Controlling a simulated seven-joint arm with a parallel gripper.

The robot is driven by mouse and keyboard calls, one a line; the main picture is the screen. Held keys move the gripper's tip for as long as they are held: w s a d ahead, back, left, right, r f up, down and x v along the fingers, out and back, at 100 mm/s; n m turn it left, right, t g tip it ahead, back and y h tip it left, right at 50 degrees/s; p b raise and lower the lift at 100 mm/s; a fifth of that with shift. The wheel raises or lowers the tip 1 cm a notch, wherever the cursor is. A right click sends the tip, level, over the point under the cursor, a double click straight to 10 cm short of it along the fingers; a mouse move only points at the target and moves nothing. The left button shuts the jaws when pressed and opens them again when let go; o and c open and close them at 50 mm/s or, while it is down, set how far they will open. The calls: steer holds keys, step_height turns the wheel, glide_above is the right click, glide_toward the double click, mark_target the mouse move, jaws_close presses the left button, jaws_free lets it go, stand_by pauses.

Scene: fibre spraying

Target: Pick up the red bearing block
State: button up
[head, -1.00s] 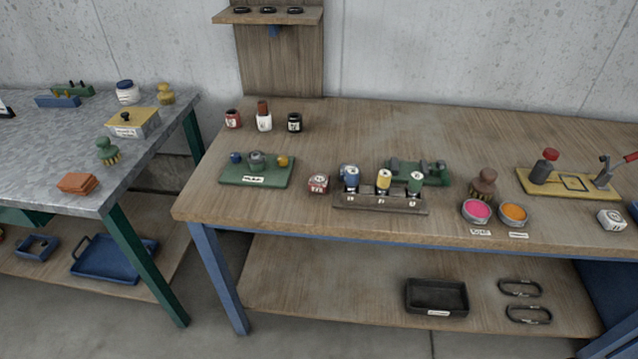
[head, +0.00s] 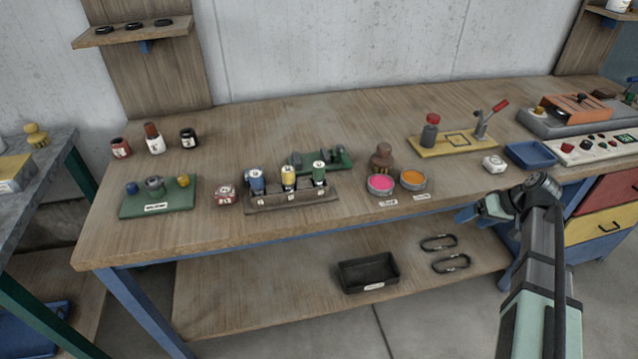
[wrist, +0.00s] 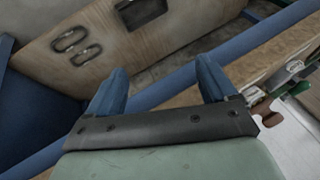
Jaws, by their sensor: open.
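The red block does not show in the wrist view.
Three small bottles (head: 152,140) stand behind the block. The lower shelf holds a black tray (head: 346,279).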

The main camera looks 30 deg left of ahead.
steer(key=w+a+r+n, duration=0.25)
steer(key=a+r, duration=0.35)
steer(key=r, duration=0.5)
steer(key=s+a+r+n, duration=0.1)
steer(key=a+n, duration=0.1)
steer(key=a, duration=0.2)
steer(key=s+a+r+n, duration=0.1)
steer(key=a, duration=0.3)
steer(key=s+a+r+n, duration=0.1)
steer(key=a+n, duration=0.1)
steer(key=a, duration=0.1)
steer(key=shift+a+r+n, duration=0.2)
steer(key=shift+a+n, duration=0.15)
steer(key=shift+a, duration=0.05)
steer(key=s+a+r+n+h, duration=0.1)
steer(key=s+a+r+n, duration=0.25)
steer(key=s+a, duration=0.4)
steer(key=s+a+r+n+h, duration=0.1)
steer(key=s+a+r+n, duration=0.3)
steer(key=a, duration=0.7)
steer(key=s+a+r+n, duration=0.2)
steer(key=s+a+n, duration=0.3)
steer(key=a, duration=0.4)
steer(key=m+h, duration=0.2)
steer(key=h, duration=0.2)
glide_above(225, 190)
step_height(225, 190, down, 5)
steer(key=shift+g, duration=0.3)
step_height(225, 190, down, 13)
steer(key=shift+r, duration=0.1)
